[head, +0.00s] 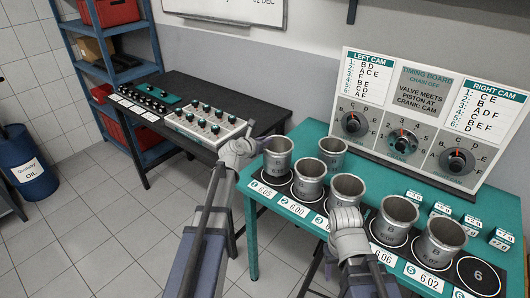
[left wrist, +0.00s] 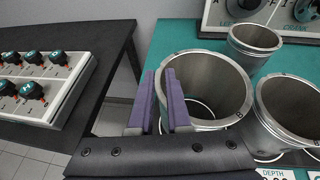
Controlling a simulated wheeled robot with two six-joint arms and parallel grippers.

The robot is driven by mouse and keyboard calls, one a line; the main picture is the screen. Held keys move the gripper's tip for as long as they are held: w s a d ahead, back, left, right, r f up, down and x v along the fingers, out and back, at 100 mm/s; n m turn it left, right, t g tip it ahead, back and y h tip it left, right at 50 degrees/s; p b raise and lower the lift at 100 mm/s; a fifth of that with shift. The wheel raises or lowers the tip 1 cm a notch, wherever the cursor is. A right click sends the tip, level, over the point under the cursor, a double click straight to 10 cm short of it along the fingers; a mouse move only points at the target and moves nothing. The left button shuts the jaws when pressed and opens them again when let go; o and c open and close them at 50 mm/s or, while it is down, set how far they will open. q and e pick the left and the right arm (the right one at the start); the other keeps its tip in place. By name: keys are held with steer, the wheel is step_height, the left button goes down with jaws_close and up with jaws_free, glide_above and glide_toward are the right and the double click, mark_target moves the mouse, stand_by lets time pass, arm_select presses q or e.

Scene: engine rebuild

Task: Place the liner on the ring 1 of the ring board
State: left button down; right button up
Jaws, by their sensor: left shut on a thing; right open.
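My left gripper (head: 262,146) is shut on the wall of a grey metal liner (head: 278,158) at the left end of the ring board (head: 257,180). In the left wrist view, the purple fingers (left wrist: 165,98) straddle the rim of this liner (left wrist: 215,75), one outside and one inside. The liner is upright over the ring 1 spot, by the 6.05 label. A pale ring arc shows through its open bottom. I cannot tell whether it touches the board. My right gripper (head: 346,216) is open and empty, in front of the middle liners; its fingertips are hard to make out.
Several liners stand on the board, including one close to the right of the held liner (head: 309,180). Another liner (head: 332,151) stands behind on the teal table. Ring 6 (head: 478,275) is bare. A timing board (head: 425,110) stands at the back; small labelled blocks (head: 440,209) lie at right.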

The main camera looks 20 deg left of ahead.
arm_select(q)
steer(key=shift+f+b, duration=1.8)
steer(key=shift+f, duration=0.1)
steer(key=shift+r, duration=0.15)
steer(key=c, duration=0.9)
jaws_free()
steer(key=shift+o, duration=0.2)
steer(key=p+v, duration=0.4)
steer(key=v, duration=0.8)
steer(key=shift+p, duration=0.4)
